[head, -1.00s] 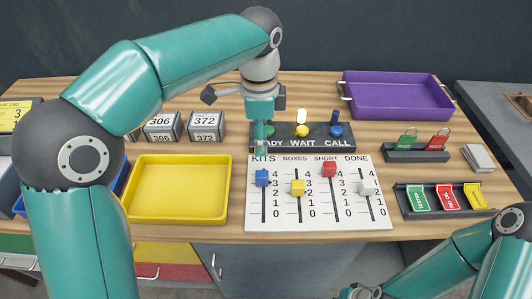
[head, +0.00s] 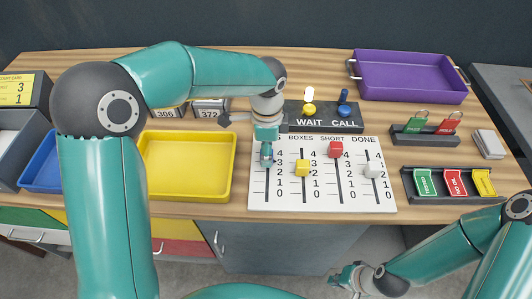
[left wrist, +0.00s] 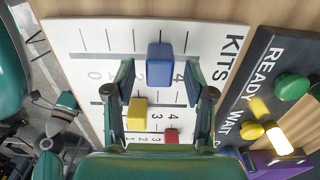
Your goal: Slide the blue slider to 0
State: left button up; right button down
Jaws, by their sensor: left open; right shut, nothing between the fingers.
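The white slider board (head: 322,200) has columns KITS, BOXES, SHORT and DONE, marked 4 down to 0. The blue slider (left wrist: 160,65) is in the KITS column, near the 4 end; in the head view my left gripper mostly hides it. My left gripper (head: 267,160) is open, pointing down over that slider. In the left wrist view its fingers (left wrist: 165,85) are spread, one on each side of the blue slider in the picture; I cannot tell whether they touch it. My right gripper (head: 350,277) is shut and empty, low in front of the table.
Yellow (head: 302,168), red (head: 335,149) and white (head: 373,170) sliders stand on the same board. A button box (head: 325,119) lies behind it. A yellow tray (head: 187,214) is on the left, a tag holder (head: 409,188) on the right, a purple tray (head: 412,97) at the back.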

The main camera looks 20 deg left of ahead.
pick_arm(q)
jog(key=shift+f, duration=1.1)
grip_shut()
